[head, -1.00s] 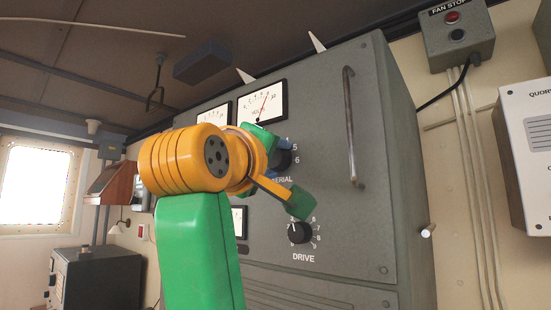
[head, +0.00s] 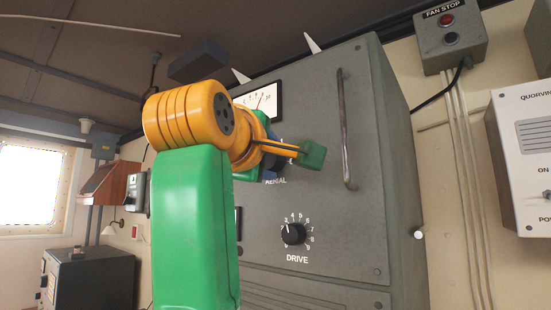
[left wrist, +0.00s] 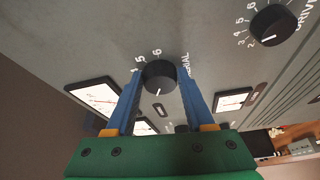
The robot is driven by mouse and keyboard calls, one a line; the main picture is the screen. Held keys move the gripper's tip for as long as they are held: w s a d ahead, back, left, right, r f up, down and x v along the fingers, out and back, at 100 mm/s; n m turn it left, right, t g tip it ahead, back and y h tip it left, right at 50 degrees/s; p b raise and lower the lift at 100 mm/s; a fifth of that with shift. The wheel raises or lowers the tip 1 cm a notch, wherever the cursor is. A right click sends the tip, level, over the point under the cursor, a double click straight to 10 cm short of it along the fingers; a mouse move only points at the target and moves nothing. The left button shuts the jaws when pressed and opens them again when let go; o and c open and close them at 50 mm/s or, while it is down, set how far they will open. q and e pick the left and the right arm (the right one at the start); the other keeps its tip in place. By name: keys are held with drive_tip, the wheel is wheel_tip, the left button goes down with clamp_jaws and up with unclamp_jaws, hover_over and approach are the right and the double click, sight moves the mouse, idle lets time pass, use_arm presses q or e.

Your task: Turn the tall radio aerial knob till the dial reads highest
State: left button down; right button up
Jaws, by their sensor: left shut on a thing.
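The aerial knob is a round black knob with a white pointer line; in the left wrist view it (left wrist: 158,78) sits between the two blue fingers of my left gripper (left wrist: 160,84), which is shut on it. In the head view my left gripper (head: 274,150) and orange wrist cover the knob, and only part of its "AERIAL" label shows below. The meter dial (head: 264,97) above has a white face, and its needle leans right of centre; my wrist hides its lower part.
The drive knob (head: 293,233) is below, on the same grey radio cabinet (head: 350,235). A vertical bar handle (head: 346,130) stands out to the right of the gripper. A fan stop box (head: 451,37) hangs on the wall at the upper right.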

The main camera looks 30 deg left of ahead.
use_arm(q)
drive_tip(key=shift+c, duration=1.4)
unclamp_jaws()
drive_tip(key=shift+a, duration=0.1)
drive_tip(key=shift+s, duration=0.2)
